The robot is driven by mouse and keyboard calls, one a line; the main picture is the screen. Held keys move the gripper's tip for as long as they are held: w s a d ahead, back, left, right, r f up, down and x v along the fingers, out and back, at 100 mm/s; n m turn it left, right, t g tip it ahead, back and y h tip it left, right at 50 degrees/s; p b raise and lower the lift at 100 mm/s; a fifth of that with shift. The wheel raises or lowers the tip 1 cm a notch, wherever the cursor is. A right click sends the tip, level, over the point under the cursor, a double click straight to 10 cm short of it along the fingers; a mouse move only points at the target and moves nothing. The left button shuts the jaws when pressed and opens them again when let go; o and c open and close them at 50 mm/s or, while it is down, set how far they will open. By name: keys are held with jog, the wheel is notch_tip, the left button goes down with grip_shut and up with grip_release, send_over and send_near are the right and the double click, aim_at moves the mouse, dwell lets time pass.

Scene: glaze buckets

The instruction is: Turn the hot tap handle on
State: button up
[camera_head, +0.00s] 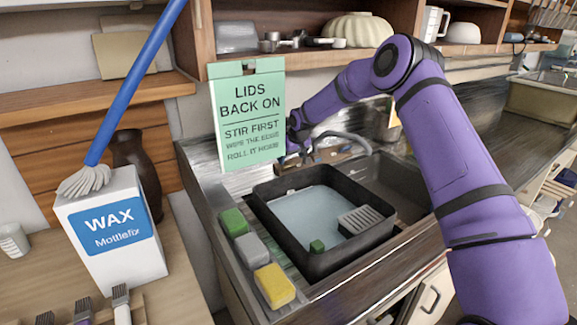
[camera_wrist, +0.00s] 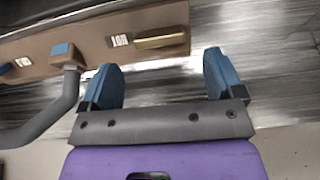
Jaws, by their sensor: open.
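In the wrist view a brown tap plate (camera_wrist: 110,32) carries a label that reads HOT upside down. Beside that label is a short brass-coloured handle (camera_wrist: 162,38), apparently the hot tap handle. A grey curved spout (camera_wrist: 62,112) comes off the plate to the left. My gripper (camera_wrist: 162,82) is open and empty, its two blue fingers apart. The handle lies beyond the gap between the fingertips, and I see no contact. In the head view my gripper (camera_head: 296,138) is partly hidden behind the green sign, and the spout (camera_head: 345,138) shows above the sink.
A green sign (camera_head: 247,120) hangs before the tap area. A black basin (camera_head: 285,245) of pale water stands in the metal sink, with sponges (camera_head: 274,285) along its left. A wax box (camera_head: 112,232) with a blue-handled brush (camera_head: 135,85) stands left. A shelf (camera_head: 330,58) is above.

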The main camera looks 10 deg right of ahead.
aim_at(288, 167)
jog(key=shift+x, duration=2.75)
jog(key=c, duration=0.9)
